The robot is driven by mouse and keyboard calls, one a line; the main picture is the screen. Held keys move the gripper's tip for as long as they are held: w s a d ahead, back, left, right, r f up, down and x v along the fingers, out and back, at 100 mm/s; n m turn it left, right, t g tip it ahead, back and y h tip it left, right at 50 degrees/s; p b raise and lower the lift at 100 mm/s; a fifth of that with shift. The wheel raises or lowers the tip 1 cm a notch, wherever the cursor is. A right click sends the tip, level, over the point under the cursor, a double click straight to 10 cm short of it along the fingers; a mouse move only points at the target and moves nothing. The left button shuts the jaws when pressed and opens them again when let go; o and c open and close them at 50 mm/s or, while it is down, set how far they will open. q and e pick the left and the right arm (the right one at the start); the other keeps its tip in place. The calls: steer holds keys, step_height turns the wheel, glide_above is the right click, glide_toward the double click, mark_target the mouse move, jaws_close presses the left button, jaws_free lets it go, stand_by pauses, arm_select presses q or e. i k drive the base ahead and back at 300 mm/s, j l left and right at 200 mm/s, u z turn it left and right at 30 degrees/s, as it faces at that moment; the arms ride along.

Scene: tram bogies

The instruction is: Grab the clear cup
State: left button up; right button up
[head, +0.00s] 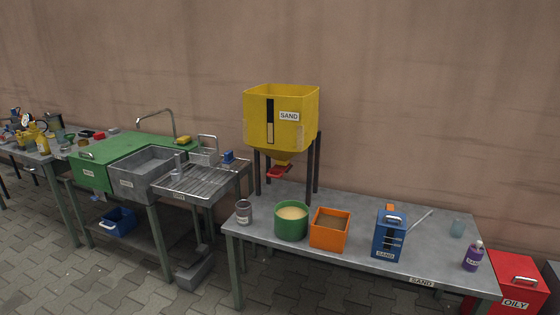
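Neither of my grippers shows in the head view.
The sand table also holds a grey tin (244,212), a green tub (291,221), an orange box (329,229) and a blue container (389,233). A yellow sand hopper (281,117) stands behind. A red bin (520,282) is at the right. A sink (146,172) is left.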

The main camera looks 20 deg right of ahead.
mark_target(457, 226)
steer(key=i+z, duration=0.15)
steer(key=i, duration=0.35)
steer(key=i+z, duration=0.2)
steer(key=i, duration=0.35)
steer(key=i+j+z, duration=0.15)
steer(key=i, duration=0.35)
steer(key=i+j+z, duration=0.2)
steer(key=i, duration=0.3)
steer(key=i+z, duration=0.1)
steer(key=z, duration=1.95)
